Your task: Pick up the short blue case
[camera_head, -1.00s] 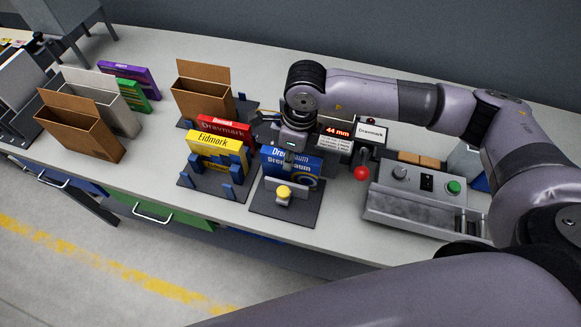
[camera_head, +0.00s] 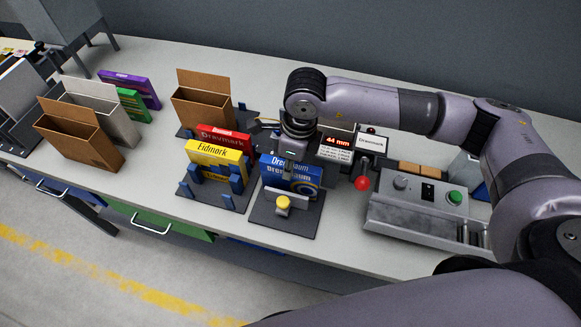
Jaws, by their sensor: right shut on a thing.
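The short blue case (camera_head: 299,180), with light "Drennbaum" lettering, stands upright on a dark plate (camera_head: 262,222) in the middle of the bench. A yellow knob (camera_head: 283,204) on a small block is in front of it. My right gripper (camera_head: 290,158) points down over the case's top edge and is shut on it. The fingertips are small and partly hidden. The case's lower front is partly hidden by the knob block. My left gripper is not in view.
Yellow (camera_head: 215,160) and red (camera_head: 224,136) cases stand in a blue-posted rack close to the left. A brown open box (camera_head: 203,108) is behind them. A red ball-topped lever (camera_head: 362,184) and a control panel (camera_head: 425,205) are to the right.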

